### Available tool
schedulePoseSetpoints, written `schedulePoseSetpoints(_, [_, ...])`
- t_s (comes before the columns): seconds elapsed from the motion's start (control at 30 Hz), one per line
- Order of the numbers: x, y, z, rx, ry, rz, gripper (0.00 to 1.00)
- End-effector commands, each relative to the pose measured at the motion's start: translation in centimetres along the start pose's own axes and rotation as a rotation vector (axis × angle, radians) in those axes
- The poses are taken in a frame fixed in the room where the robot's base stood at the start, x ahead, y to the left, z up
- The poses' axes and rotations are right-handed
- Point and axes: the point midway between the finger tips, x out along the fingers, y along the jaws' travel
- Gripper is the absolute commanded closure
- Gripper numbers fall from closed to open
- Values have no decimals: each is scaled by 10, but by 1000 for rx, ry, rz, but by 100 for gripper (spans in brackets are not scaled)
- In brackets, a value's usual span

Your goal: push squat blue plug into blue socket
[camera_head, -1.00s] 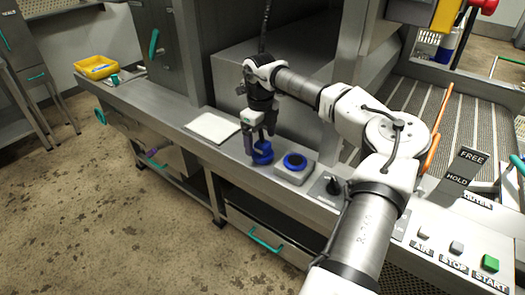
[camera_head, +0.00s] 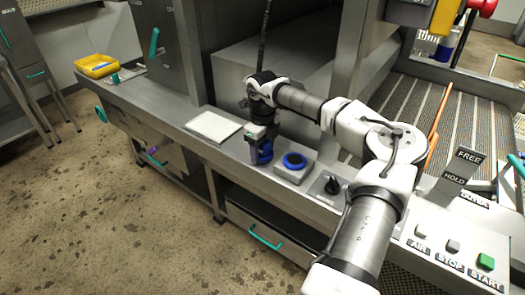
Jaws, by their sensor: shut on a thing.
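The squat blue plug (camera_head: 264,155) is at my gripper (camera_head: 258,144), low over the steel ledge and just left of the socket block. My gripper is shut on it, and the fingers hide part of it. I cannot tell whether the plug touches the ledge. The blue socket (camera_head: 294,161) is a blue ring with a dark centre on top of a square grey block. The plug and the socket are apart.
A white board (camera_head: 213,126) lies on the ledge (camera_head: 180,118) to the left. A black knob (camera_head: 333,186) stands right of the socket. Air, stop and start buttons (camera_head: 453,246) are further right. A yellow tray (camera_head: 97,66) sits at the far left end.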

Motion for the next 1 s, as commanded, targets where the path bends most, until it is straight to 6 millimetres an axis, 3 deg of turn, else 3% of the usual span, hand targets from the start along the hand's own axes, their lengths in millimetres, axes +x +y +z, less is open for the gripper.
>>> schedulePoseSetpoints(0.27, [-2,0,0,0,-1,-1,59])
schedulePoseSetpoints(0.47, [-18,-1,1,0,-3,-3,59])
schedulePoseSetpoints(0.67, [-59,-1,0,2,-3,-5,59])
schedulePoseSetpoints(1.0, [-156,-1,1,2,-2,-3,59])
